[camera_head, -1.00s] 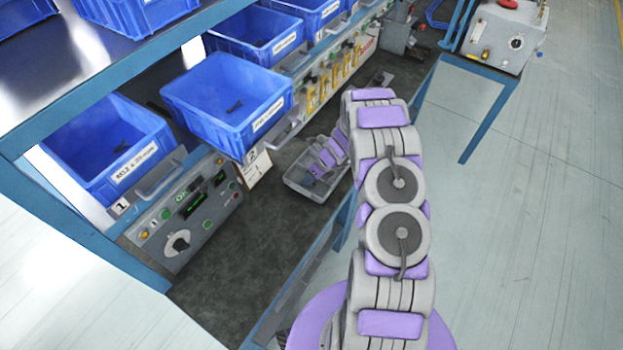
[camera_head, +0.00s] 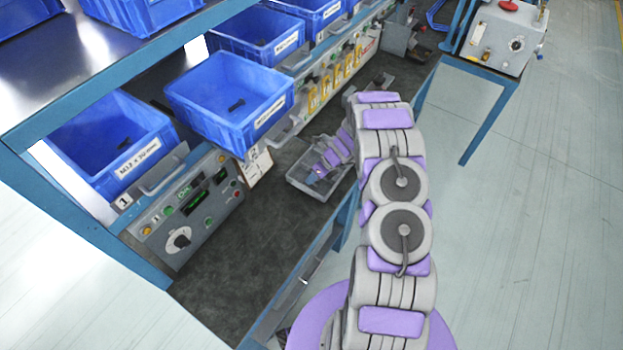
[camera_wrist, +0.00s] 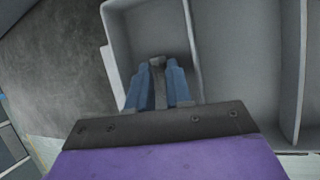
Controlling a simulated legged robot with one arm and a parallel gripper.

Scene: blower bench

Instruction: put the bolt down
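In the wrist view, a small grey bolt (camera_wrist: 158,78) lies between the two blue fingers of my gripper (camera_wrist: 159,82), its head near the fingertips. The fingers look shut on it. They point into one compartment of a light grey divided tray (camera_wrist: 238,60). In the head view, the tray (camera_head: 314,190) sits on the dark bench top and my gripper (camera_head: 322,172) reaches down into it from my arm. The bolt cannot be made out there. I cannot tell whether the bolt touches the tray floor.
Blue bins (camera_head: 228,98) with dark bolts stand on the rack above the bench. A control panel (camera_head: 188,212) with a knob and green display is left of the tray. The dark bench top (camera_head: 240,265) is clear in front. A grey machine (camera_head: 503,38) stands at the back right.

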